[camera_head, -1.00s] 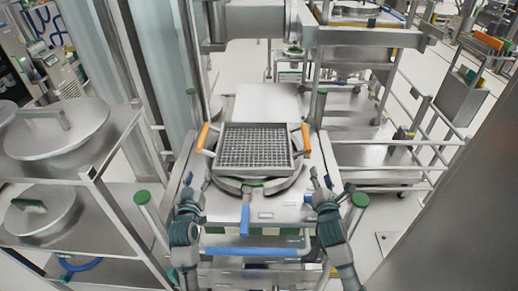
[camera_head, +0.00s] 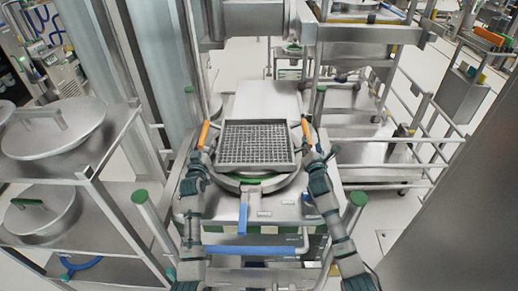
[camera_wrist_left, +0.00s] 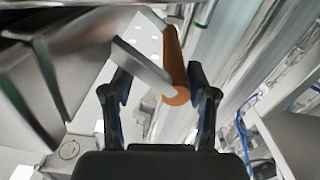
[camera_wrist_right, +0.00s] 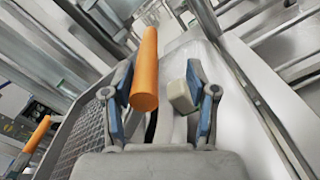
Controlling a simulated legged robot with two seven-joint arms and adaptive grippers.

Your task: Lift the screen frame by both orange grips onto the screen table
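The screen frame (camera_head: 258,166), a square metal frame with a mesh, rests on the round top of the screen table (camera_head: 285,211). Its left orange grip (camera_head: 203,135) and right orange grip (camera_head: 306,132) stick up at its sides. My left gripper (camera_head: 198,160) is just below the left grip. In the left wrist view its open fingers (camera_wrist_left: 157,95) stand either side of the orange grip (camera_wrist_left: 174,70). My right gripper (camera_head: 316,153) is beside the right grip. In the right wrist view its open fingers (camera_wrist_right: 162,95) have the orange grip (camera_wrist_right: 145,70) between them, nearer one finger.
A shelf with round metal lids (camera_head: 55,130) stands on the left. A blue handle (camera_head: 243,218) sticks out at the table's front. Green-capped posts (camera_head: 140,197) flank the table. A grey panel (camera_head: 460,210) is on the right, with metal railings behind.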

